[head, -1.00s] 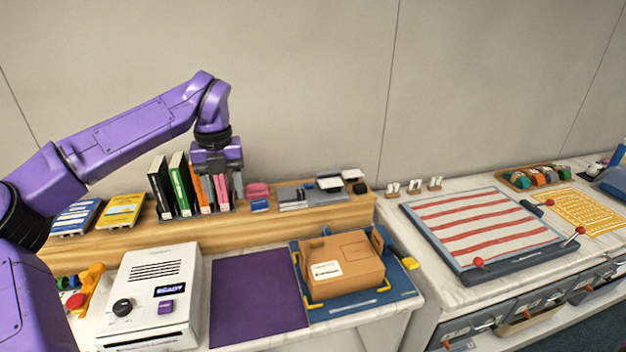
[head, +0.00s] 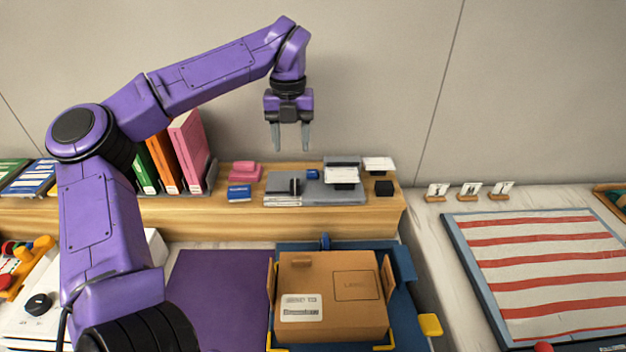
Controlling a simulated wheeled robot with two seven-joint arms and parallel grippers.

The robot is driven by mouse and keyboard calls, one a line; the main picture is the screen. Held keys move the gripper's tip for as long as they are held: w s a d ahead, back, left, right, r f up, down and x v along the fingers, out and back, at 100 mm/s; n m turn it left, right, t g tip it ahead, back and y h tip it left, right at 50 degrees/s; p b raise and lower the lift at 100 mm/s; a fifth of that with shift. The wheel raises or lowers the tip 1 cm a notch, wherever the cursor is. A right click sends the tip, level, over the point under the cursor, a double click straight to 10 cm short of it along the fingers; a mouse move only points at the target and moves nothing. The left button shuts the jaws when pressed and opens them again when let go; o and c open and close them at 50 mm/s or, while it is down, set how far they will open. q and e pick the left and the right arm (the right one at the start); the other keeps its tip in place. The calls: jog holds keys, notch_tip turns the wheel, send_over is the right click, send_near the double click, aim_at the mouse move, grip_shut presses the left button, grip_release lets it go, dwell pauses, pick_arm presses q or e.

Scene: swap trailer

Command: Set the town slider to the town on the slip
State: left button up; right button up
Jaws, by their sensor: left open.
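My left gripper (head: 291,138) hangs above the back shelf with its fingers pointing down, open and empty. Below it on the shelf is a flat grey device (head: 318,194) with a black upright piece (head: 295,186) and a small blue piece (head: 313,174). I cannot tell for sure whether this is the town slider. The fingertips appear apart from it. A white card (head: 341,175) stands at its right part, and another white card (head: 379,164) stands further right; their print is too small to read. A cardboard box (head: 333,300) bears a white address label (head: 302,308). My right gripper is out of view.
Binders (head: 190,150) stand left on the wooden shelf (head: 240,218). Pink (head: 246,170) and blue (head: 239,193) blocks lie left of the grey device, a black block (head: 384,187) right. A purple mat (head: 218,300) lies in front. A striped board (head: 545,270) is at right.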

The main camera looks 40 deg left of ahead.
aim_at(295, 182)
pick_arm(q)
notch_tip(295, 182, down, 11)
jog(key=shift+w+f+p, duration=0.1)
jog(key=shift+p, duration=0.3)
jog(key=shift+f, duration=0.2)
grip_shut()
